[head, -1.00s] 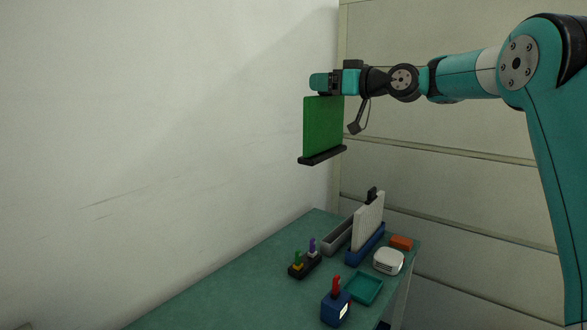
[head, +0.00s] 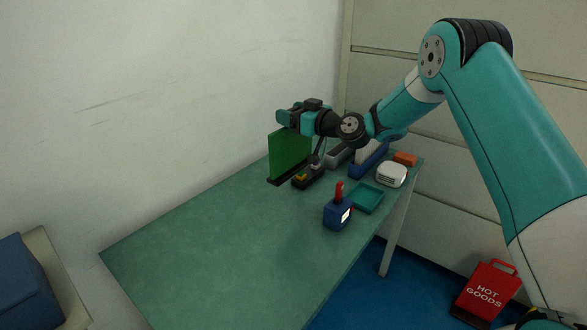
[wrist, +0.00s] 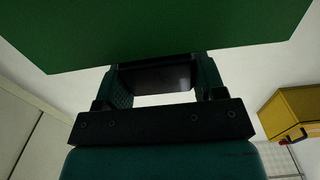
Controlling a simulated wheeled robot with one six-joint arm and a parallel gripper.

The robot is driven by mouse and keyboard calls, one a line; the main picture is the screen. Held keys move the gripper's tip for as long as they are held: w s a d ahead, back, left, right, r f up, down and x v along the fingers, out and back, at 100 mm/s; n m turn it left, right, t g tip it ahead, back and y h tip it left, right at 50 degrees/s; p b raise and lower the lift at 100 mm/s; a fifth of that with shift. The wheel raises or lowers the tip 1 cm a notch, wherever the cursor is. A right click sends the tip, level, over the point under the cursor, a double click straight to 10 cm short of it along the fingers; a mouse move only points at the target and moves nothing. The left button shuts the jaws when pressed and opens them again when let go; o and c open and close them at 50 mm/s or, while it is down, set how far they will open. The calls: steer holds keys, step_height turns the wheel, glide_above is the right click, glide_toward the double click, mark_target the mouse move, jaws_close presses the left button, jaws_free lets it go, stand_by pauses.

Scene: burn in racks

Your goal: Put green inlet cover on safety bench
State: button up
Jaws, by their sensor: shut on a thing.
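The green inlet cover (head: 287,155) is a flat green panel with a black strip along its lower edge. My gripper (head: 290,125) is shut on its top edge and holds it upright above the far part of the green-topped bench (head: 215,250). Whether the black strip touches the bench top is hard to tell; it looks apart from it. In the wrist view the cover (wrist: 160,30) spans the top of the picture, beyond the fingers of my gripper (wrist: 155,75).
Behind the cover are a black block with coloured pegs (head: 309,176) and a blue rack (head: 368,162). Nearby stand a blue box with a red handle (head: 338,212), a teal tray (head: 368,197), a white rounded device (head: 391,175) and an orange block (head: 405,159). The bench's near left is clear.

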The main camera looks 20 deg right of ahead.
mark_target(294, 163)
step_height(294, 163, down, 14)
steer(key=shift+r+p, duration=0.15)
steer(key=shift+p, duration=1.1)
steer(key=shift+f, duration=0.5)
steer(key=shift+f+b, duration=0.1)
steer(key=shift+b, duration=0.2)
steer(key=o, duration=1.5)
